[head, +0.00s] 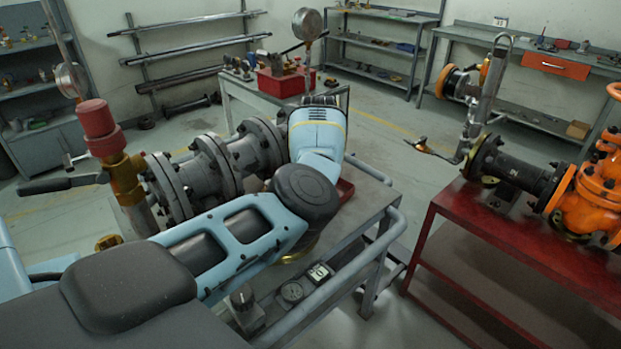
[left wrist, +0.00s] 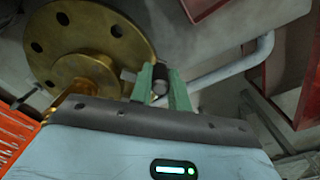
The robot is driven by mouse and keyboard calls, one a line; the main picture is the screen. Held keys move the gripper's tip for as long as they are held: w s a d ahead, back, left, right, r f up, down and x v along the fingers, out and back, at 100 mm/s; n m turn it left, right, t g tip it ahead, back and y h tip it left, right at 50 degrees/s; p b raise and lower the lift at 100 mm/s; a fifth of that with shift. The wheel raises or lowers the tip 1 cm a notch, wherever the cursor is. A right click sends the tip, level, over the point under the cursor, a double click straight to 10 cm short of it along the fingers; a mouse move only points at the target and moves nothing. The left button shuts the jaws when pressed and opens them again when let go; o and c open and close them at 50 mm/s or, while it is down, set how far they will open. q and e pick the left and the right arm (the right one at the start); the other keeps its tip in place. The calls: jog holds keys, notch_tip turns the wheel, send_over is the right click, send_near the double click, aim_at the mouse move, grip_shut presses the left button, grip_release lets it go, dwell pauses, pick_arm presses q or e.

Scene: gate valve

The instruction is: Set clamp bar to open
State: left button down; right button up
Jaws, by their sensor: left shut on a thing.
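In the left wrist view, the green fingers of my left gripper (left wrist: 162,88) are closed around a dark, rounded bar end. This looks like the clamp bar (left wrist: 160,74); the rest of it is mostly hidden. A brass flange (left wrist: 70,25) with bolt holes is beside the fingers on the left. In the head view, my left arm reaches across to the far end of the grey flanged pipe valve (head: 205,165). My wrist hides the gripper and clamp bar there. My right gripper is in neither view.
A lever (head: 60,184) and a red-capped brass valve (head: 102,130) stand left of the grey flanges. The bench's rail (head: 345,268) runs along the front. A red table (head: 500,235) at right carries an orange valve (head: 590,190). Floor is clear between benches.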

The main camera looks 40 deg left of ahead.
pick_arm(q)
jog(key=shift+d, duration=0.1)
dwell(0.4)
jog(key=c, duration=1.3)
grip_release()
jog(key=shift+r, duration=0.1)
jog(key=shift+r, duration=3.85)
jog(key=shift+f, duration=0.1)
